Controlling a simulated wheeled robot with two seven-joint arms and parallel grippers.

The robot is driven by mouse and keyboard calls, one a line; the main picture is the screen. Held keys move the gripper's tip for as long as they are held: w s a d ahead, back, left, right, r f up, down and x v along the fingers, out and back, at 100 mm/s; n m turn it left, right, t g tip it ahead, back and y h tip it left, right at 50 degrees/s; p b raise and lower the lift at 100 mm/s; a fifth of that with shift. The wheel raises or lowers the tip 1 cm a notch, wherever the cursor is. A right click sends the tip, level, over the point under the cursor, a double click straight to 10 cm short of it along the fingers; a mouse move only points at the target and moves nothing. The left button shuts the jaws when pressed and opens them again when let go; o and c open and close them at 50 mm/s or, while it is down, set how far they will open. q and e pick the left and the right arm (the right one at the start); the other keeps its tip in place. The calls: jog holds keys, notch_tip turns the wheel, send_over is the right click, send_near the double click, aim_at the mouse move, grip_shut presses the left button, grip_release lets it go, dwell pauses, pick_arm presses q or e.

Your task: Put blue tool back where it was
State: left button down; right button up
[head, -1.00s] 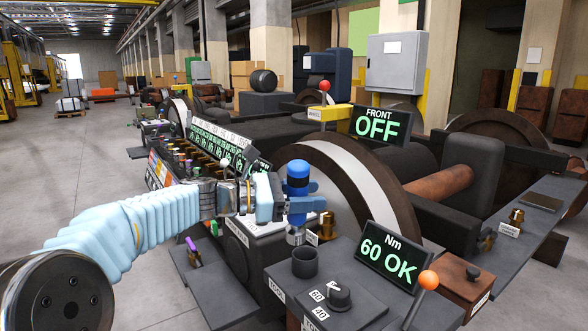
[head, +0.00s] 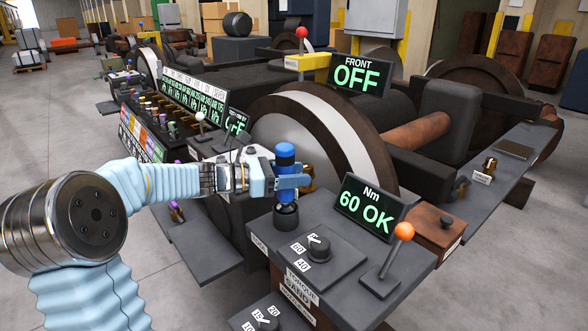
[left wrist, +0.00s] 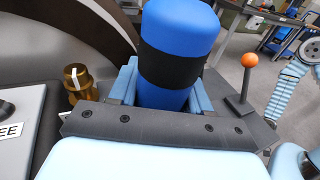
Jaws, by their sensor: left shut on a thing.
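The blue tool (head: 285,158) has a blue handle with a black band and stands upright in my left gripper (head: 290,182). The left gripper is shut on it, with the fingers around the handle's lower part. In the left wrist view, the blue tool (left wrist: 178,50) stands between the two light blue fingers (left wrist: 160,88). The black cup-shaped holder (head: 286,217) is on the torque panel (head: 330,240), directly below the tool.
A display reading "60 OK" (head: 372,214) and an orange-knobbed lever (head: 403,231) stand right of the cup. A dial (head: 318,248) is in front of it. A large wheel (head: 320,130) rises behind. A brass fitting (left wrist: 77,82) shows in the left wrist view.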

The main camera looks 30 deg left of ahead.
pick_arm(q)
jog(key=shift+f+b, duration=0.45)
jog(key=shift+f, duration=0.3)
dwell(0.4)
jog(key=shift+c, duration=2.2)
grip_release()
jog(key=shift+s, duration=0.1)
jog(key=v, duration=1.3)
jog(key=shift+s+a+b, duration=0.25)
jog(key=shift+a+b, duration=0.05)
